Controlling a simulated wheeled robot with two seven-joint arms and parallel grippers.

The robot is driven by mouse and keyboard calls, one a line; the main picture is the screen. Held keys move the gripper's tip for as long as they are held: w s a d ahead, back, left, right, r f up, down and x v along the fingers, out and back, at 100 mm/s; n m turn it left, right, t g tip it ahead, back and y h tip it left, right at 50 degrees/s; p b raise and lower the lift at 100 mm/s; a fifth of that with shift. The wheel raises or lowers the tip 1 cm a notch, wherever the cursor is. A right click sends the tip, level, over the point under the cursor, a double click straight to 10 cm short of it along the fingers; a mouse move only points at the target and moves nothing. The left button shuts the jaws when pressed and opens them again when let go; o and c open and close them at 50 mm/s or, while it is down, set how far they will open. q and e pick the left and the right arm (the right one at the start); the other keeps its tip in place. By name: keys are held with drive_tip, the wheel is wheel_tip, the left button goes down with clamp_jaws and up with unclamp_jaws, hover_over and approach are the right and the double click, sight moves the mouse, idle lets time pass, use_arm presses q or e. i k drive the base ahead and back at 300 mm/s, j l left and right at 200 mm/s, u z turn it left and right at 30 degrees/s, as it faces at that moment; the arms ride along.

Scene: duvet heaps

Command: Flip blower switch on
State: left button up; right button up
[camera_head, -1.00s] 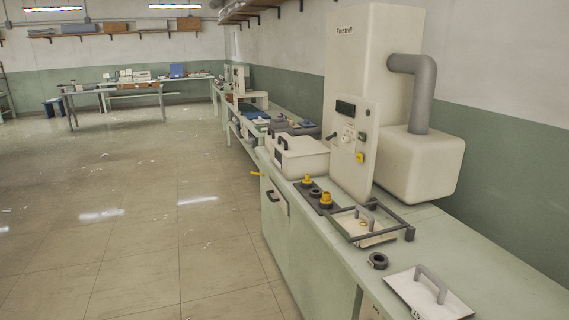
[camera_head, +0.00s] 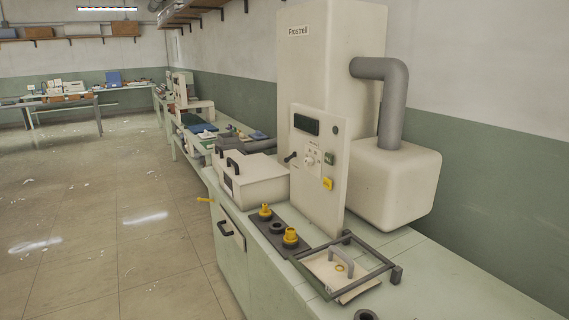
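The blower is a tall cream machine (camera_head: 330,75) on the bench, with a box-shaped housing (camera_head: 395,185) and a grey pipe (camera_head: 393,100) on its right. Its front panel (camera_head: 330,205) carries a dark display (camera_head: 306,124), a dial (camera_head: 312,158), a black lever (camera_head: 290,157), a green button or switch (camera_head: 329,158) and a yellow switch (camera_head: 327,183). I cannot tell which of these is the blower switch or how it is set. Neither of my grippers is in view.
A cream lidded box (camera_head: 250,180) stands left of the panel. Yellow-topped fittings (camera_head: 290,236) sit on a dark strip in front. A grey frame (camera_head: 345,265) surrounds a handled plate (camera_head: 338,272). The floor (camera_head: 90,230) left of the bench is open.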

sight(286, 159)
drive_tip(key=i+j+z, duration=0.15)
drive_tip(key=z, duration=0.5)
drive_tip(key=i+j+z, duration=0.2)
drive_tip(key=j, duration=0.3)
drive_tip(key=i+j+z, duration=0.15)
drive_tip(key=j, duration=0.4)
drive_tip(key=j+z, duration=0.2)
drive_tip(key=j, duration=0.35)
drive_tip(key=i+j+z, duration=0.15)
drive_tip(key=j, duration=0.4)
drive_tip(key=i+j, duration=0.1)
drive_tip(key=j, duration=1.8)
drive_tip(key=i+z, duration=0.05)
drive_tip(key=i, duration=0.05)
